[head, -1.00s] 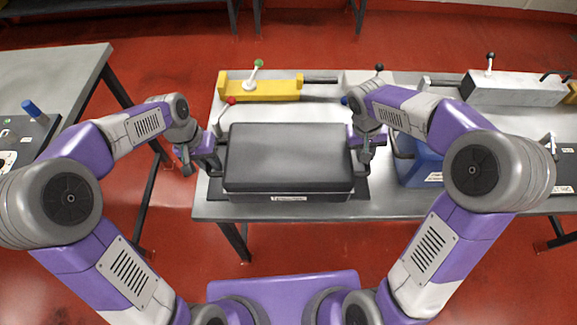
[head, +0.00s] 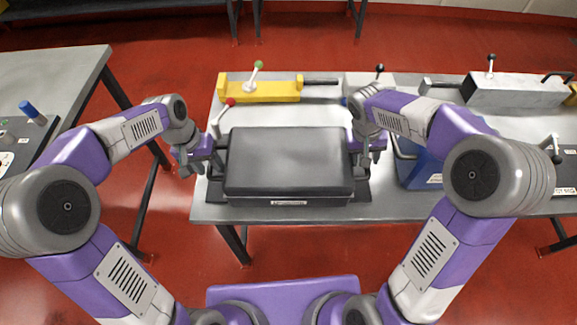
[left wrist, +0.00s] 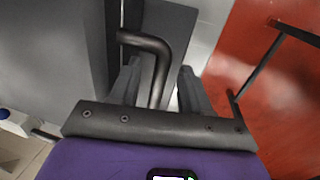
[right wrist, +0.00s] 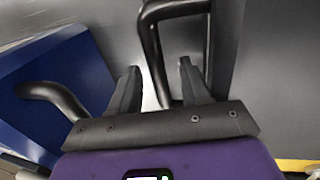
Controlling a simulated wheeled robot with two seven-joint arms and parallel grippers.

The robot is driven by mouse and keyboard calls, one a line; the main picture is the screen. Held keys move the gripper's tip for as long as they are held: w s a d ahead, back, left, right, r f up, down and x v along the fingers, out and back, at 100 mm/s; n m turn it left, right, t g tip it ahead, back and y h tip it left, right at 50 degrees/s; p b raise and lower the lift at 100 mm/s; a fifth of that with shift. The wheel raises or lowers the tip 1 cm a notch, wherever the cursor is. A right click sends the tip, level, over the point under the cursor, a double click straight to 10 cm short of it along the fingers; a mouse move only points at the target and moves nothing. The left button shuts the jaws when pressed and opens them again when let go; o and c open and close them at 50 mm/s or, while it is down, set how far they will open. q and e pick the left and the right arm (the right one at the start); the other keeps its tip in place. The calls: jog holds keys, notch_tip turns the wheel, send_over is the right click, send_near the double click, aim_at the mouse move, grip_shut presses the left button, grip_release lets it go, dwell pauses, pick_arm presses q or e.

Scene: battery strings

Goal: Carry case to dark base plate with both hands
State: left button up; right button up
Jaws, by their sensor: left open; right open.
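The dark grey case (head: 290,160) sits on the dark base plate (head: 362,190) on the table. My left gripper (head: 216,163) is at the case's left end. In the left wrist view its open fingers (left wrist: 158,82) stand on either side of the case's black bar handle (left wrist: 158,62). My right gripper (head: 359,163) is at the right end. In the right wrist view its open fingers (right wrist: 160,80) stand beside and around the other black handle (right wrist: 153,50). Whether the fingers touch the handles cannot be told.
A blue case (head: 418,165) with a handle stands close to the right of my right gripper. A yellow clamp block (head: 262,90) and red-knobbed lever (head: 222,115) are behind the case. A grey block (head: 510,90) stands at back right. Another table (head: 60,65) is at left.

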jog(key=shift+r, duration=0.1)
pick_arm(q)
notch_tip(320, 180, up, 11)
jog(key=a, duration=0.2)
jog(key=shift+f, duration=0.15)
pick_arm(e)
notch_tip(320, 180, up, 12)
jog(key=a, duration=0.2)
jog(key=shift+a+f, duration=0.15)
jog(key=shift+f, duration=0.05)
